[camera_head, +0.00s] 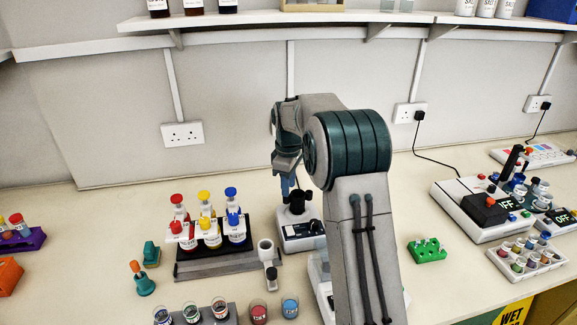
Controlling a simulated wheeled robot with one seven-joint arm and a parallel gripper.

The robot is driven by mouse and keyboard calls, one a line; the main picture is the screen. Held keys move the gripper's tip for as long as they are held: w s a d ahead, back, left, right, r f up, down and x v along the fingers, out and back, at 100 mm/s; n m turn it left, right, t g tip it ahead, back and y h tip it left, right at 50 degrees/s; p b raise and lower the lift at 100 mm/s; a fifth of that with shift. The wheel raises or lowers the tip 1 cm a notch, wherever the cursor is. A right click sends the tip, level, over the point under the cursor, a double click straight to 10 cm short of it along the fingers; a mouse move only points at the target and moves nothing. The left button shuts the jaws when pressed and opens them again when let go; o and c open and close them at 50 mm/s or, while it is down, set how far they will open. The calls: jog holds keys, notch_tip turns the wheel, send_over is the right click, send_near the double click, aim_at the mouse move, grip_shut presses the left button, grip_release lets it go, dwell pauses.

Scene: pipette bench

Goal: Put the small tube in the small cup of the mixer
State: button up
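The mixer (300,232) is a small white unit with a dark front panel, standing right of the bottle rack. A black cup-like top (297,203) sits on it; its inside cannot be made out. My gripper (287,187) points down just above and behind this black top, partly hidden by my own arm. Its blue fingertips show small, and I cannot tell whether they are open or hold anything. Small pale tubes stand in a green rack (428,256) on the right. I cannot make out any small tube at the mixer.
A rack of dropper bottles (215,265) with red, yellow and blue tops stands left of the mixer. Beakers (290,306) stand in front. A larger white device (475,228) and a vial tray (522,272) are on the right. My arm hides the bench centre. A shelf (270,17) runs above.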

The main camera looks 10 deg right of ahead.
notch_tip(320, 180, up, 13)
jog(key=shift+f+b, duration=0.2)
jog(key=shift+b, duration=0.15)
jog(key=s+r+m+t, duration=0.2)
jog(key=s+m, duration=0.4)
jog(key=s, duration=1.1)
jog(key=s+f+m, duration=0.2)
jog(key=s+f, duration=0.2)
jog(key=s, duration=0.5)
jog(key=s+f+m+t, duration=0.1)
jog(key=s+f+m, duration=0.2)
jog(key=s, duration=0.6)
notch_tip(320, 180, down, 2)
jog(key=shift+a+t, duration=0.3)
